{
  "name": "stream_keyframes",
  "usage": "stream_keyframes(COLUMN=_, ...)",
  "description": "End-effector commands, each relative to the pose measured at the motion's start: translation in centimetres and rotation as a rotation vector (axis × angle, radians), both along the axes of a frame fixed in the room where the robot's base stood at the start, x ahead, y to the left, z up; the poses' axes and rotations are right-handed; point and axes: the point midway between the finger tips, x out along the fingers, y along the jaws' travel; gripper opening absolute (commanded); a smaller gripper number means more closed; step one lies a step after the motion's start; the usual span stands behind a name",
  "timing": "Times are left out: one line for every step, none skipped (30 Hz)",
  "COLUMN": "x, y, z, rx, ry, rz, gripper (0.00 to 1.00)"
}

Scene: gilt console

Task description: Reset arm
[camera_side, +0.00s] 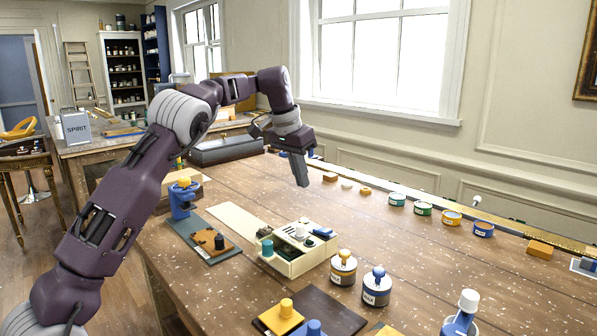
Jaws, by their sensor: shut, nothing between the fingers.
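My arm reaches in from the lower left, bends high and comes down over the wooden table (400,255). My gripper (301,182) points down, shut and empty, above the middle of the table. It is apart from the things around it.
A cream box with knobs (296,266) stands below my gripper. A blue clamp-like device (182,199) on a dark mat is to its left. Two labelled jars (343,267) (376,287) stand at front centre. Several tins (452,217) line the back edge. The table's right middle is clear.

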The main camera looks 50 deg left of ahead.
Motion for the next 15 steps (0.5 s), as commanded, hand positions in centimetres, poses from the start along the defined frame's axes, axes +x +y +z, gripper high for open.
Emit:
stream_keyframes(x=-0.1, y=0.3, z=0.6, rx=0.001, ry=-0.003, rz=0.001, gripper=0.00)
stream_keyframes(x=-0.2, y=0.4, z=0.9, rx=0.001, ry=-0.002, rz=0.000, gripper=0.00)
stream_keyframes(x=-0.3, y=0.5, z=1.2, rx=0.001, ry=-0.002, rz=0.000, gripper=0.00)
stream_keyframes(x=-0.4, y=0.5, z=1.4, rx=0.000, ry=0.000, rz=0.000, gripper=0.00)
stream_keyframes(x=-0.5, y=0.5, z=1.6, rx=0.000, ry=0.000, rz=-0.001, gripper=0.00)
stream_keyframes(x=-0.5, y=0.6, z=1.7, rx=0.001, ry=-0.001, rz=-0.001, gripper=0.00)
stream_keyframes(x=-0.5, y=0.6, z=1.8, rx=0.001, ry=-0.001, rz=-0.001, gripper=0.00)
stream_keyframes(x=-0.5, y=0.6, z=1.8, rx=0.001, ry=0.000, rz=-0.001, gripper=0.00)
stream_keyframes(x=-0.6, y=0.6, z=1.8, rx=0.000, ry=0.000, rz=-0.001, gripper=0.00)
stream_keyframes(x=-0.6, y=0.6, z=1.8, rx=0.000, ry=0.000, rz=-0.001, gripper=0.00)
stream_keyframes(x=-0.6, y=0.6, z=1.8, rx=0.000, ry=0.000, rz=-0.001, gripper=0.00)
stream_keyframes(x=-0.6, y=0.6, z=1.8, rx=0.000, ry=0.000, rz=-0.001, gripper=0.00)
stream_keyframes(x=-0.6, y=0.6, z=1.8, rx=0.000, ry=0.000, rz=-0.001, gripper=0.00)
stream_keyframes(x=-0.6, y=0.6, z=1.8, rx=0.000, ry=0.000, rz=-0.001, gripper=0.00)
stream_keyframes(x=-0.5, y=0.6, z=1.8, rx=0.000, ry=0.000, rz=-0.001, gripper=0.00)
